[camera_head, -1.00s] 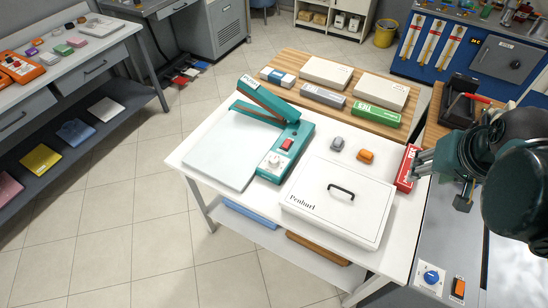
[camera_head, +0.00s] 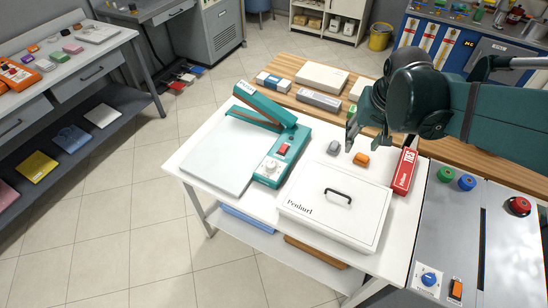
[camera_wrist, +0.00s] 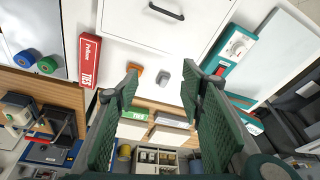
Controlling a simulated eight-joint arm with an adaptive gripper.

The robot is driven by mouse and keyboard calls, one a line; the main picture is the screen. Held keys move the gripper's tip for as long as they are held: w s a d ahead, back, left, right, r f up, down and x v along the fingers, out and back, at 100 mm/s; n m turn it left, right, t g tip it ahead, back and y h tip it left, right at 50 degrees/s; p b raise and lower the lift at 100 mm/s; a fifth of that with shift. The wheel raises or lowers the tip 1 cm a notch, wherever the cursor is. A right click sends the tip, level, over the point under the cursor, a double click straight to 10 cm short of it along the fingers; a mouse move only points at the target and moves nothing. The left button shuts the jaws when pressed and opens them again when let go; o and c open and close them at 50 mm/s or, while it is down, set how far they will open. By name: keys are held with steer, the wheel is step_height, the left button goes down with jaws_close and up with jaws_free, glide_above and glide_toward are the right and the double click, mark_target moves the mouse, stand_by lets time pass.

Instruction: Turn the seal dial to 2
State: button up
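The seal dial (camera_head: 270,166) is a white round knob on the front part of the teal heat sealer (camera_head: 265,180), which stands on the white table. A red switch (camera_head: 284,149) sits behind the dial. The sealer's arm is raised. The dial also shows in the wrist view (camera_wrist: 236,46), right of my gripper; its setting is too small to read. My gripper (camera_head: 350,138) is above the table's back right, over the small grey and orange items and apart from the sealer. In the wrist view (camera_wrist: 163,85) its fingers are spread wide with nothing between them.
A white lidded box (camera_head: 335,205) with a black handle stands right of the sealer. A grey item (camera_head: 334,148), an orange item (camera_head: 361,159) and a red box (camera_head: 404,172) lie behind it. A wooden table (camera_head: 290,66) with boxes stands behind. A pale plate (camera_head: 218,158) lies left.

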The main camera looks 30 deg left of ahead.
steer(key=w+a+f+n+g, duration=0.1)
steer(key=a+f, duration=0.3)
steer(key=a, duration=0.4)
steer(key=a+f+n+g, duration=0.1)
steer(key=a+f, duration=0.3)
steer(key=a, duration=0.4)
steer(key=n+g+h+p, duration=0.1)
glide_above(271, 164)
step_height(271, 164, down, 10)
steer(key=shift+r, duration=0.2)
steer(key=shift+f, duration=0.15)
steer(key=shift+f+b, duration=0.3)
steer(key=shift+f, duration=3.45)
steer(key=shift+c, duration=0.7)
steer(key=c, duration=0.7)
